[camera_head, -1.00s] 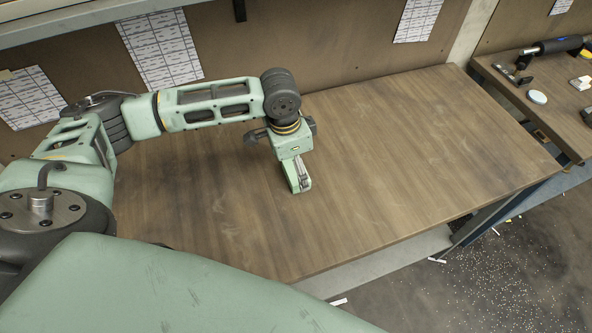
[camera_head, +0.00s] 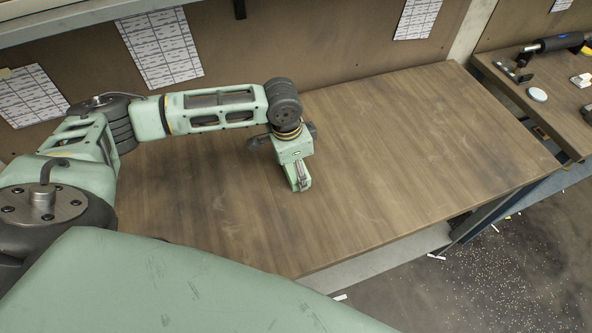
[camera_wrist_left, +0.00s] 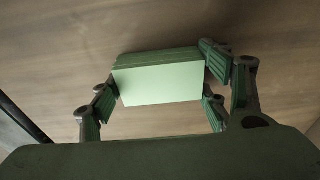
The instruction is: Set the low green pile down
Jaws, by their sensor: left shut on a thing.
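The low green pile (camera_wrist_left: 160,82) is a pale green block with a layered darker side, seen in the left wrist view. The fingers of my left gripper (camera_wrist_left: 163,92) stand on both sides of it, shut on it. In the head view my left gripper (camera_head: 300,187) points down at the middle of the brown table (camera_head: 400,150). There the pile is hard to tell from the green gripper. I cannot tell whether the pile touches the table top. My right gripper is not in view.
The table top around the gripper is bare, with wide free room to the right. A back panel (camera_head: 300,40) with paper sheets rises behind it. A second table (camera_head: 555,110) at the far right holds a dark cylinder tool (camera_head: 560,44) and a pale disc (camera_head: 537,94).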

